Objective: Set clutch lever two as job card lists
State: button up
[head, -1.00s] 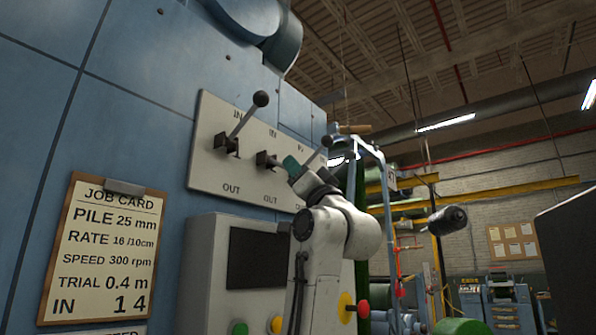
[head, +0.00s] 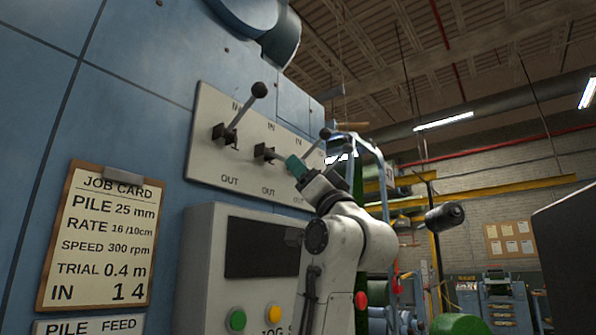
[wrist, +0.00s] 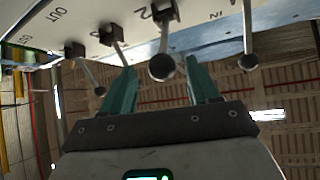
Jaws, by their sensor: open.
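The job card (head: 103,240) at left in the head view reads "IN 1 4". The lever panel (head: 208,150) has IN marks above and OUT marks below. The first lever (head: 245,112) points up toward IN. Clutch lever two (head: 264,152) shows its dark base; its handle is mostly hidden by my gripper (head: 292,162). In the wrist view, a "2" stands beside a lever whose round knob (wrist: 162,68) appears between the open teal fingers of my gripper (wrist: 160,66). Whether they touch it I cannot tell.
Neighbouring levers stand close on both sides, with a knob (wrist: 248,62) right and another (wrist: 100,91) left in the wrist view. A grey control box (head: 205,260) with a dark screen and coloured buttons sits below the panel. A blue frame (head: 375,165) stands right.

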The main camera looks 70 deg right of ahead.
jog(key=b+v, duration=0.1)
jog(key=v, duration=0.5)
jog(key=shift+s+f, duration=0.1)
dwell(0.5)
